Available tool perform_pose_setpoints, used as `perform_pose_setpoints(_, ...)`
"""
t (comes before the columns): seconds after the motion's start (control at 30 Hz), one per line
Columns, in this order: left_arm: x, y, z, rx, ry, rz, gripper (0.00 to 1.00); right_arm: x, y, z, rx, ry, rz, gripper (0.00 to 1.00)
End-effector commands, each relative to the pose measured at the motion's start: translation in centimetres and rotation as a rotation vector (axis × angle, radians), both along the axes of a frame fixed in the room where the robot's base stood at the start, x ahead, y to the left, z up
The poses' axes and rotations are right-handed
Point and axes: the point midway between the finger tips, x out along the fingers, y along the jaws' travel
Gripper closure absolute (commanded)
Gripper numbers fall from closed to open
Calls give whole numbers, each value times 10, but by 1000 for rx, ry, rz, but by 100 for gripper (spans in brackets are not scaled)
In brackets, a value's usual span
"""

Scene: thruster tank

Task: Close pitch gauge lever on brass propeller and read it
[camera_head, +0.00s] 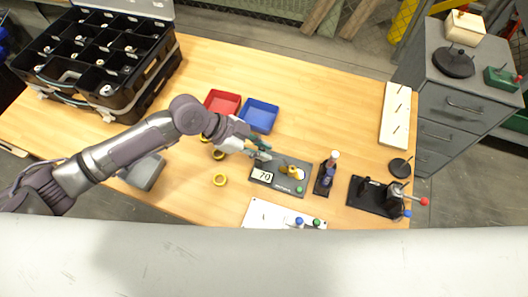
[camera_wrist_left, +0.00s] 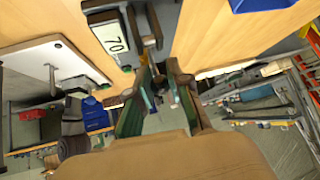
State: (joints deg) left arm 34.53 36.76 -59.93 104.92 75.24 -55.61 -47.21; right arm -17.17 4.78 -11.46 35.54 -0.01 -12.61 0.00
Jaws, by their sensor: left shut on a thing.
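The pitch gauge (camera_head: 281,181) is a dark plate on the wooden table, with a white display reading 70 and a green button at its right end. The brass propeller (camera_head: 291,171) sits on the plate, right of the display. My left gripper (camera_head: 262,152) is at the plate's upper left end, shut on the gauge lever, which the fingers mostly hide. In the left wrist view, the green-padded fingers (camera_wrist_left: 160,85) are close to the gauge's dark arm, beside the display (camera_wrist_left: 113,38). My right gripper is not in view.
Red (camera_head: 222,102) and blue (camera_head: 259,115) trays lie behind the gripper. A bottle stand (camera_head: 326,178) and a black fixture with a red-knobbed lever (camera_head: 378,197) stand to the right. A white board (camera_head: 270,214) lies in front.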

Motion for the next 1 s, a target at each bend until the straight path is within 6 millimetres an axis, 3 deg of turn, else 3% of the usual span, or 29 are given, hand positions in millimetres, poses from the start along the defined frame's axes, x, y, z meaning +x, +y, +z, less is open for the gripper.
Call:
perform_pose_setpoints(0.27, 0, 0, 0, -2, 1, -1, 100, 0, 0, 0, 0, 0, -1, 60)
perform_pose_setpoints(0.3, 0, 0, 0, -2, 1, -1, 77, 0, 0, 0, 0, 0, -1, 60)
perform_pose_setpoints(0.43, 0, 0, 0, -2, 1, -1, 55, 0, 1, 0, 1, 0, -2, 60)
perform_pose_setpoints(0.77, 0, 1, 2, -1, 0, 0, 55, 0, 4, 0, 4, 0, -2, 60)
perform_pose_setpoints(1.0, 0, 26, 25, 1, -2, 2, 55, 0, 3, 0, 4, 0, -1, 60)
